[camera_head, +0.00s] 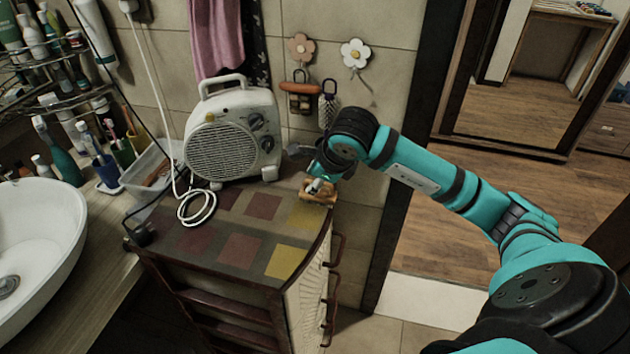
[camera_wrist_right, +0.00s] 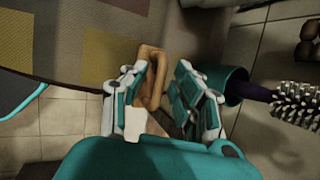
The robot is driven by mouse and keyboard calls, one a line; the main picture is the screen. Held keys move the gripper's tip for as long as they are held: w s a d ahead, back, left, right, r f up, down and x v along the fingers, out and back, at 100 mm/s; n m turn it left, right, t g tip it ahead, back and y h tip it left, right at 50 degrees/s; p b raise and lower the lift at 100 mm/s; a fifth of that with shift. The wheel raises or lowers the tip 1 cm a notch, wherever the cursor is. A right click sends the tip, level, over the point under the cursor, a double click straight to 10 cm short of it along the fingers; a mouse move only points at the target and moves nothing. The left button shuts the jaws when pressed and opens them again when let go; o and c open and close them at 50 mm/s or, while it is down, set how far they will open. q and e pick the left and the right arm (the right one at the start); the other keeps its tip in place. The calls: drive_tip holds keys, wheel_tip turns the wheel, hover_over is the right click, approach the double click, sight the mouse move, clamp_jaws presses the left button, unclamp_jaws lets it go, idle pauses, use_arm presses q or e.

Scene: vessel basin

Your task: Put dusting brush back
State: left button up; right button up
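My right gripper (camera_head: 318,182) is at the right rear edge of the cabinet top, at a small tan wooden object (camera_head: 320,194). In the right wrist view, a tan loop (camera_wrist_right: 152,78) shows between the fingertips of this gripper (camera_wrist_right: 158,82). The left finger is close to the loop or touching it. A firm grip cannot be made out, and the fingers partly hide the object. Whether it is the dusting brush is unclear. A brush with pale bristles (camera_wrist_right: 296,104) and a dark purple stem shows at the right of the wrist view. My left gripper is not in view.
A white fan heater (camera_head: 232,135) stands on the cabinet (camera_head: 236,246). On the wall are a pink flower hook (camera_head: 301,46), a white flower hook (camera_head: 355,53), a hanging orange-brown item (camera_head: 300,90) and a dark bristled brush (camera_head: 328,108). The front cabinet top is clear.

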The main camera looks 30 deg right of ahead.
drive_tip(key=b+v, duration=0.1)
drive_tip(key=v, duration=1)
drive_tip(key=shift+s+a+f, duration=0.1)
drive_tip(key=shift+s, duration=0.05)
